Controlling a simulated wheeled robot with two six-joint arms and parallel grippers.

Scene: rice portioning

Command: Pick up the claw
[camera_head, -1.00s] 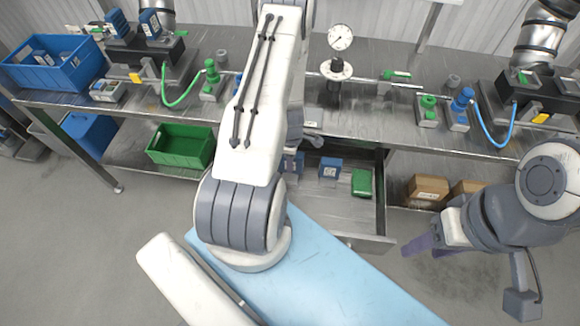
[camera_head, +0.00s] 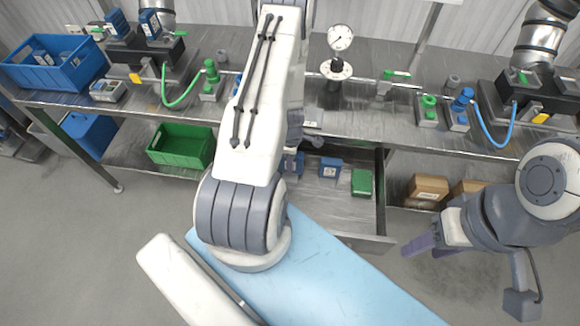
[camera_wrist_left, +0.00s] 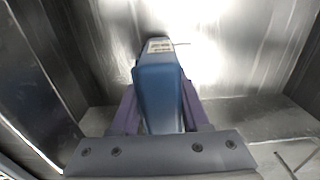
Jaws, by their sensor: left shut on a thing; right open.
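No thing is clearly recognisable as a claw. My left gripper (camera_wrist_left: 157,112) has its purple fingers shut on a blue block-shaped object (camera_wrist_left: 160,88), which has a pale label and a dark end at its far side. It is inside the metal drawer. In the head view this blue object (camera_head: 296,164) shows only partly beside my left arm, which hides most of the gripper. My right gripper (camera_head: 428,245) hangs open and empty to the right of the drawer, above the floor.
The open drawer (camera_head: 345,210) also holds a blue box (camera_head: 330,168) and a green box (camera_head: 362,182). The workbench (camera_head: 330,120) above carries a gauge, valves and hoses. A green crate (camera_head: 181,146) and cardboard boxes (camera_head: 428,188) sit on the lower shelf.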

